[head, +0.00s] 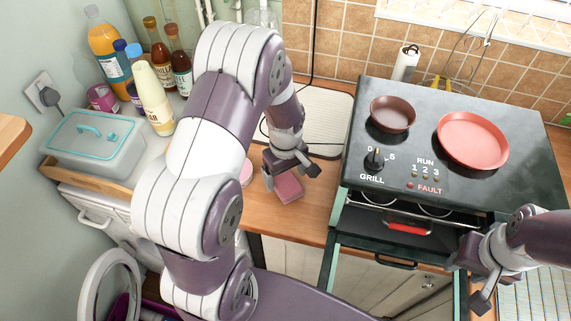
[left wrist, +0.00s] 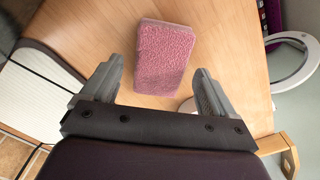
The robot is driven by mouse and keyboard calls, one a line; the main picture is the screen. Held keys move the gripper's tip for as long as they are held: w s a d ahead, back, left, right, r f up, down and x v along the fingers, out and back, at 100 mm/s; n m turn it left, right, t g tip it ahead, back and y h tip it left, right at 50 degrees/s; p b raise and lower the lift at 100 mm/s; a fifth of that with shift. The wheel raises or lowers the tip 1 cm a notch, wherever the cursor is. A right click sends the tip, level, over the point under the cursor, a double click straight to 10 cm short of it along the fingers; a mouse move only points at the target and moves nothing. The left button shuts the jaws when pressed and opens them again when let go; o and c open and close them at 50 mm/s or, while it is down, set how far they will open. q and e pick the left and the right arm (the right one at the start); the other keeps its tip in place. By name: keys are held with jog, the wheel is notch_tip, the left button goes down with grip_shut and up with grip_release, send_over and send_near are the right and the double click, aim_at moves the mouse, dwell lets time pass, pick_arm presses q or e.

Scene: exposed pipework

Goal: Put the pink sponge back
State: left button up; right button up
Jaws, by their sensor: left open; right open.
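The pink sponge (head: 289,188) lies on the wooden counter (head: 315,205), left of the black stove and near the counter's front edge. My left gripper (head: 288,172) is open just above and behind it, partly covering it in the head view. In the left wrist view the sponge (left wrist: 164,58) lies ahead of the two spread fingers (left wrist: 156,78), roughly centred between them. I cannot tell the exact height gap, and nothing is held. My right gripper (head: 478,285) is at the lower right, in front of the stove, with no object visible in it.
A ribbed white board (head: 322,112) lies behind the sponge. The stove (head: 445,110) carries a brown pan (head: 393,113) and a red pan (head: 473,139); an open compartment shows below. A lidded grey box (head: 92,143) and several bottles stand left. A pink item (head: 246,173) is mostly hidden by my left arm.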

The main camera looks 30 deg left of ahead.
aim_at(286, 181)
pick_arm(q)
notch_tip(286, 181, up, 10)
jog(key=s+d+m+t, duration=0.1)
jog(key=s+d+m, duration=0.4)
jog(key=s+m, duration=0.4)
jog(key=m+b, duration=0.1)
jog(key=m, duration=0.1)
jog(key=shift+d+f+m, duration=0.2)
jog(key=shift+m, duration=0.2)
dwell(0.4)
